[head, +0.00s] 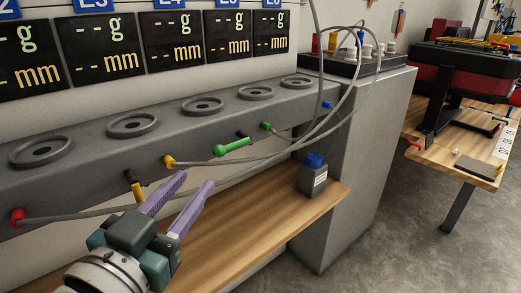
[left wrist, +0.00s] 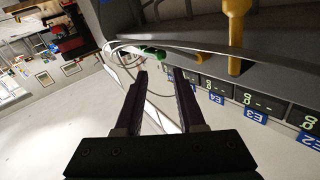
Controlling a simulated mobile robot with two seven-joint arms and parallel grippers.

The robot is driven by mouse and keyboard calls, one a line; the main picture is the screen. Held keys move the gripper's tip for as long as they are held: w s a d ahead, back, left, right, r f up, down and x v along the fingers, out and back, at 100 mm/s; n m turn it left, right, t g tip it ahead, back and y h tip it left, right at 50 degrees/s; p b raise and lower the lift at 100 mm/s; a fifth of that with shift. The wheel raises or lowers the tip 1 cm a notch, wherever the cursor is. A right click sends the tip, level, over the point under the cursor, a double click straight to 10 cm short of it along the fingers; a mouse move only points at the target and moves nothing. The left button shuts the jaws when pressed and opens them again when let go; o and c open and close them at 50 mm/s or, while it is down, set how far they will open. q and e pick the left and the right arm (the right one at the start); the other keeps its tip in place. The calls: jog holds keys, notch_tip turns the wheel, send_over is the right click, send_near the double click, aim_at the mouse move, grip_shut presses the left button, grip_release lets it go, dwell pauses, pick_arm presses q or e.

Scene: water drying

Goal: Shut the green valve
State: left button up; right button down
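The green valve (head: 235,146) is a small green handle on the front of the long grey unit. It lies roughly level along the front face, not hanging down. Something green that looks like this valve shows beyond my fingertips in the left wrist view (left wrist: 152,52). My left gripper (head: 196,180) has two purple fingers, spread apart with nothing between them. It is below and to the left of the green valve, not touching it. Its fingers also show apart in the left wrist view (left wrist: 160,76). My right gripper is in neither view.
A yellow valve handle (head: 137,191) hangs downward near my left fingers. Grey hoses run from red, yellow, green and blue fittings across the unit's front. A blue-capped bottle (head: 312,175) stands on the wooden shelf (head: 265,212). A grey cabinet (head: 365,150) stands at the right.

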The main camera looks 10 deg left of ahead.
aim_at(216, 154)
pick_arm(q)
jog(key=w+b, duration=0.2)
jog(key=w, duration=0.5)
jog(key=shift+w+d, duration=0.2)
jog(key=shift+w, duration=0.5)
grip_shut()
dwell(0.7)
